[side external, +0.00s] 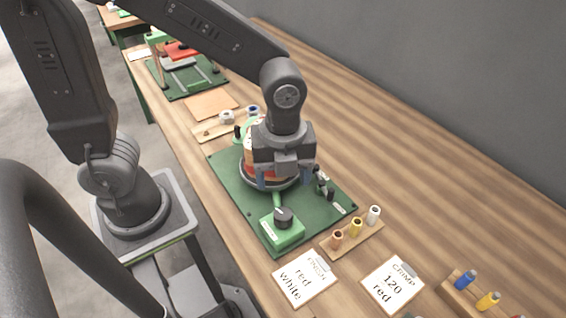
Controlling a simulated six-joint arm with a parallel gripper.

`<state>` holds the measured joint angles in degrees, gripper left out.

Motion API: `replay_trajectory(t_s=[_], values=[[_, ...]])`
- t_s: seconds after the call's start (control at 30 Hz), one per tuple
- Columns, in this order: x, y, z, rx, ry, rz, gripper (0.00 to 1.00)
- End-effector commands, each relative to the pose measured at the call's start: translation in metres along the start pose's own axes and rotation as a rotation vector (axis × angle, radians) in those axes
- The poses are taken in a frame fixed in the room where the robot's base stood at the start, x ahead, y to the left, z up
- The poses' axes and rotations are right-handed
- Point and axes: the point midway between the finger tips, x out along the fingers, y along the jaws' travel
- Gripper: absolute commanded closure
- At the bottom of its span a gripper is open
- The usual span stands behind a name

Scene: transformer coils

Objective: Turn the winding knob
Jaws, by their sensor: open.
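The winding knob (283,216) is a dark round knob on top of a green box (281,236) at the front of a green board (228,184). My gripper (283,180) is open and points down behind the knob, over a round coil (247,168) with orange and light bands on a dark round base. The gripper's blue-grey fingers reach down on either side of the coil's front, apart from the knob. The gripper hides much of the coil, and I cannot tell whether the fingers touch it.
A small dark fixture (323,186) stands on the board's right side. A wooden rack (352,240) with coloured spools is right of the knob. Another spool rack (462,298) is at lower right. The table's right side is clear.

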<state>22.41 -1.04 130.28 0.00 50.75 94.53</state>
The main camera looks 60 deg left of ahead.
Motion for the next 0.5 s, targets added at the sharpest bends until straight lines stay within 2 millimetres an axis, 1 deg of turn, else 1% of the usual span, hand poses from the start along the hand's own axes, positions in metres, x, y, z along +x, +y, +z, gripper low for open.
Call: replay_trajectory(t_s=[0.03,0.2,0.5], values=[[-0.008,-0.001,0.000,0.000,0.000,-0.005,0.32],[-0.022,-0.001,0.000,0.000,0.000,-0.001,0.32],[-0.024,0.000,0.000,0.000,0.000,0.000,0.32]])
